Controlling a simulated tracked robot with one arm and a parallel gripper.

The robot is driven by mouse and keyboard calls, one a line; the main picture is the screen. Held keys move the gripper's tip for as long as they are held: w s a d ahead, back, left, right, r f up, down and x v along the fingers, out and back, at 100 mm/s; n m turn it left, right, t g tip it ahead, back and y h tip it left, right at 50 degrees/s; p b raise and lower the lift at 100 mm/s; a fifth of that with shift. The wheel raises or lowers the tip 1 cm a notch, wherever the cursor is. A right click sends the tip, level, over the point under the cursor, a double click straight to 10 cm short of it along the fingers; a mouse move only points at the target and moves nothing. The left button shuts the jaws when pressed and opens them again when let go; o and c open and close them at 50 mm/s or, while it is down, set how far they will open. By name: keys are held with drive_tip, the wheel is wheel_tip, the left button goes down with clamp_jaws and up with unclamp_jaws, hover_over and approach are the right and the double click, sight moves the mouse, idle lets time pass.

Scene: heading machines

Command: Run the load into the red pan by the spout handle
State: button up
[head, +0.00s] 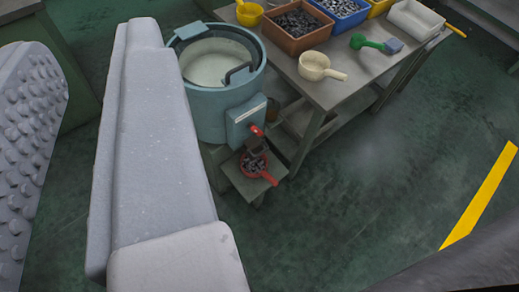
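The red pan (269,178) sits on a small stand (240,181) under the spout (256,146) of a round blue-green machine (202,104). Dark grey pieces lie in the pan, and its short handle points to the lower right. The red spout handle (257,131) shows just above the spout. The machine's bowl is open on top with a pale inside; no load shows on its visible floor. My gripper (86,42) looms large at the left, its studded finger and smooth grey finger apart with nothing between them. It appears far nearer the camera than the machine and touches nothing.
A workbench (345,87) right of the machine carries an orange bin (298,42) and a blue bin of dark pieces, a cream scoop (313,66), a green scoop (366,42) and a white tray (414,20). Open green floor (370,190) lies in front, with a yellow line (481,197).

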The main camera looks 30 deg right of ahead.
drive_tip(key=w+d+f+m+h+b, duration=0.3)
drive_tip(key=w+f+m, duration=0.6)
drive_tip(key=w+f, duration=1.65)
drive_tip(key=m+h+b, duration=0.3)
drive_tip(key=m, duration=0.7)
approach(260, 153)
drive_tip(key=w+a+r, duration=0.1)
drive_tip(key=a+r, duration=0.3)
drive_tip(key=r, duration=0.5)
drive_tip(key=s+d+f+m+h, duration=0.15)
drive_tip(key=s+f, duration=0.25)
drive_tip(key=f, duration=0.5)
drive_tip(key=shift+m+g, duration=0.4)
drive_tip(key=shift+m, duration=0.05)
drive_tip(key=shift+b+x, duration=2.05)
drive_tip(key=shift+x, duration=5.1)
